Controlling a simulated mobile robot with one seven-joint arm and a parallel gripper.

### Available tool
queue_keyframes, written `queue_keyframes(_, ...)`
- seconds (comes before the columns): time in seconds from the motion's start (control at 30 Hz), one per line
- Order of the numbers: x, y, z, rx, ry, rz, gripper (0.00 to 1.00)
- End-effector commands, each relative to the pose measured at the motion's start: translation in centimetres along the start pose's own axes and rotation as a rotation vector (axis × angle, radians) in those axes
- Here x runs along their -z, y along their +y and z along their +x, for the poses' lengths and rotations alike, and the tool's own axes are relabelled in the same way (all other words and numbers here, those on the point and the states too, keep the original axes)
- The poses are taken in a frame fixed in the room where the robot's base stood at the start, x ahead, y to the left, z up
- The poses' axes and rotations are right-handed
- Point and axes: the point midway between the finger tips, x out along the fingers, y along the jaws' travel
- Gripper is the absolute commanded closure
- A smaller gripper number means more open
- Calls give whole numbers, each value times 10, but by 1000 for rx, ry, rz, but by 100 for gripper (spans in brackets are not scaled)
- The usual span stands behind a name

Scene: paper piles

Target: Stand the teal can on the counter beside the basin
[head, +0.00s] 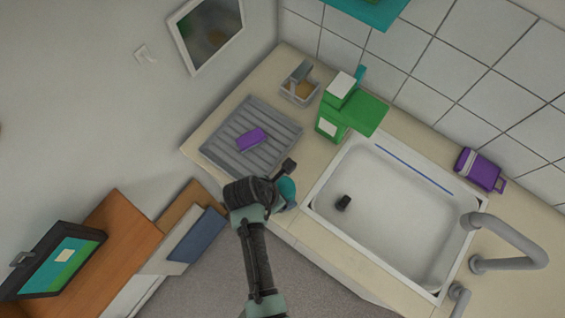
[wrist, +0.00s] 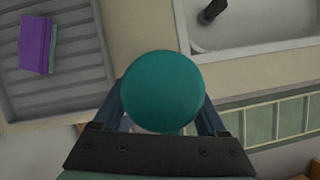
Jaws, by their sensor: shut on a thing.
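The teal can (wrist: 163,92) fills the middle of the wrist view, its round end facing the camera, between the two fingers of my gripper (wrist: 163,115). In the head view the teal can (head: 287,190) shows partly behind my gripper (head: 285,182). My gripper is shut on it, over the counter's front part (head: 304,163) between the grey drainer and the basin. The white basin (head: 392,225) lies to the right; its corner (wrist: 250,45) shows at the top right of the wrist view. I cannot tell whether the can touches the counter.
A purple sponge-like block (head: 251,139) lies on the grey drainer (head: 225,150). A green container (head: 340,112) and a small caddy (head: 299,86) stand behind. A purple bottle (head: 480,169) and the grey tap (head: 505,240) are right. A small dark piece (head: 343,203) is in the basin.

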Motion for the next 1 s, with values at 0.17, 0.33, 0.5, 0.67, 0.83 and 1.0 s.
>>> queue_keyframes(0.17,0,1,2,-2,-2,0,100)
queue_keyframes(0.33,1,0,3,0,0,0,2)
queue_keyframes(0.5,1,0,3,1,0,0,0)
queue_keyframes(0.67,-1,0,-2,-1,0,0,0)
queue_keyframes(0.83,0,1,-20,-3,-1,-1,0)
queue_keyframes(1.0,0,1,-53,-3,-2,-1,0)
